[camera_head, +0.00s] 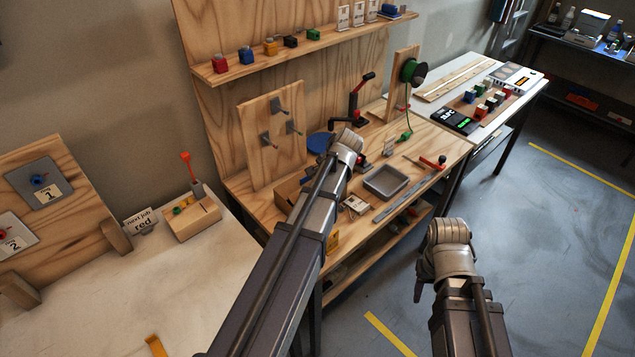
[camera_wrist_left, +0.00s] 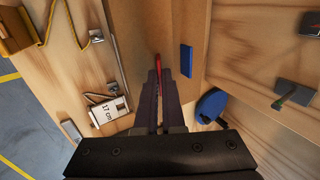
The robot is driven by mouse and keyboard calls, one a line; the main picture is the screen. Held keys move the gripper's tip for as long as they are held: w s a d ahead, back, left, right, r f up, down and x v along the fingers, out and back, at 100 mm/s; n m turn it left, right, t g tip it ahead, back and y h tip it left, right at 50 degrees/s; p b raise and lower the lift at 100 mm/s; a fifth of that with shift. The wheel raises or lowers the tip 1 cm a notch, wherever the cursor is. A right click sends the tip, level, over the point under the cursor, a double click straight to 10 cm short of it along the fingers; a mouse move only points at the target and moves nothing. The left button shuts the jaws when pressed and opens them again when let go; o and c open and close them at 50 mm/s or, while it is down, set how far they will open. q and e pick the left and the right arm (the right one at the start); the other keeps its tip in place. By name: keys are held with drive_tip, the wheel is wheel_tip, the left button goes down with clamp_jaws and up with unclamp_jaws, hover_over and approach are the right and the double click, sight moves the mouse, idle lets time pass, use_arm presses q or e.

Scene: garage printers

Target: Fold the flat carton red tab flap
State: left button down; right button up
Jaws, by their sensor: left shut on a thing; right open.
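In the left wrist view my left gripper (camera_wrist_left: 158,72) has its dark fingers close together on a narrow red tab (camera_wrist_left: 157,61). The tab stands at the edge of a brown cardboard-like panel (camera_wrist_left: 180,25), which I take for the carton, with a blue tab (camera_wrist_left: 186,60) to the right. In the head view, part of the brown carton (camera_head: 287,190) shows on the wooden bench behind my left arm; the left fingertips and red tab are hidden there. My right gripper (camera_head: 449,229) is raised over the floor at the right, away from the carton; its fingers hardly show.
The bench holds a grey tray (camera_head: 386,181), a blue disc (camera_head: 319,142), a long ruler (camera_head: 403,198) and a red-handled clamp (camera_head: 433,162). A peg board (camera_head: 270,125) stands behind. A white table (camera_head: 220,270) is at the left. Open floor lies right.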

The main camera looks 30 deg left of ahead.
use_arm(q)
drive_tip(key=shift+s+d+r+y+b, duration=0.1)
drive_tip(key=shift+s+d+y+b, duration=0.15)
drive_tip(key=shift+d+y+b, duration=0.35)
drive_tip(key=shift+a, duration=0.15)
drive_tip(key=c, duration=1)
unclamp_jaws()
drive_tip(key=shift+r, duration=0.1)
drive_tip(key=p+v, duration=0.6)
drive_tip(key=v, duration=0.1)
drive_tip(key=shift+s+d+r, duration=0.2)
drive_tip(key=shift+d, duration=0.1)
